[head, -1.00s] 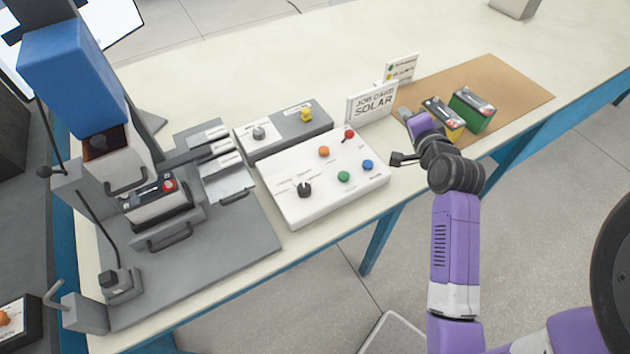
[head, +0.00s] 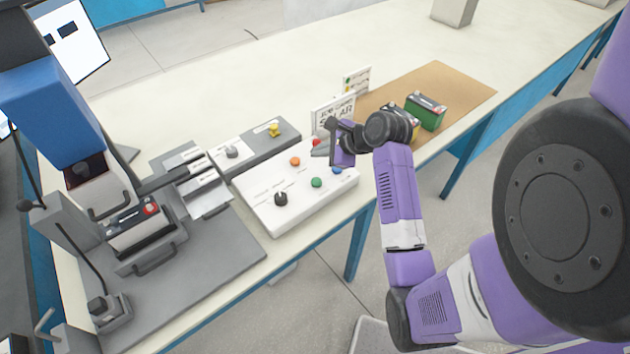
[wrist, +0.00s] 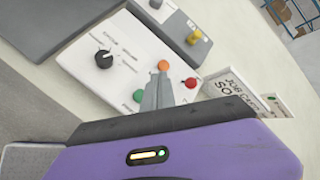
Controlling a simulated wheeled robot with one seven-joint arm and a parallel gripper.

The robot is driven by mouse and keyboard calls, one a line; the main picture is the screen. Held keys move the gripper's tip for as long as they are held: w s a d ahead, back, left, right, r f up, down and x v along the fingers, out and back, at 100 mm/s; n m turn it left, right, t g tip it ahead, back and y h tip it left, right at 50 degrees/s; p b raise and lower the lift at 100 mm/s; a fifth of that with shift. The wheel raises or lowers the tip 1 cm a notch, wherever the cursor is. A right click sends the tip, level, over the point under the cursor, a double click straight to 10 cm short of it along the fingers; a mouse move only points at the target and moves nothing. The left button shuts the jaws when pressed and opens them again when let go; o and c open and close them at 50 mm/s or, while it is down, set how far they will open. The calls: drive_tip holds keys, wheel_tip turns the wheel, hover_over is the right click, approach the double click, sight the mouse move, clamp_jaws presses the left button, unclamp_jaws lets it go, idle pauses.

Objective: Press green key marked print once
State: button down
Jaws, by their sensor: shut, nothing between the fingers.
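The green key (head: 316,182) is a round button on the white control panel (head: 258,210), near its front right edge. It also shows in the wrist view (wrist: 138,96), just left of my fingers; its lettering is too small to read. My gripper (head: 318,148) is shut and empty above the panel's right part, apart from the green key. In the wrist view my gripper (wrist: 161,72) points toward the orange button (wrist: 163,65). The blue button (head: 337,170) is partly hidden by my gripper.
A black knob (head: 281,198) and a red button (wrist: 191,83) share the panel. A Solar job card (head: 332,112) stands behind. A grey box with a yellow knob (head: 274,130) adjoins the panel. Batteries (head: 426,111) stand on a brown mat (head: 455,83). A press (head: 70,110) stands left.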

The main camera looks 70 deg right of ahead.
drive_tip(key=b, duration=0.6)
hover_over(319, 183)
wheel_tip(319, 183, down, 7)
drive_tip(key=shift+d+r, duration=0.1)
drive_tip(key=shift+f, duration=1)
drive_tip(key=shift+f, duration=0.15)
idle(1.1)
drive_tip(key=shift+f, duration=0.25)
drive_tip(key=shift+f, duration=0.55)
idle(0.7)
idle(0.3)
drive_tip(key=shift+r+p, duration=1)
drive_tip(key=shift+p, duration=0.25)
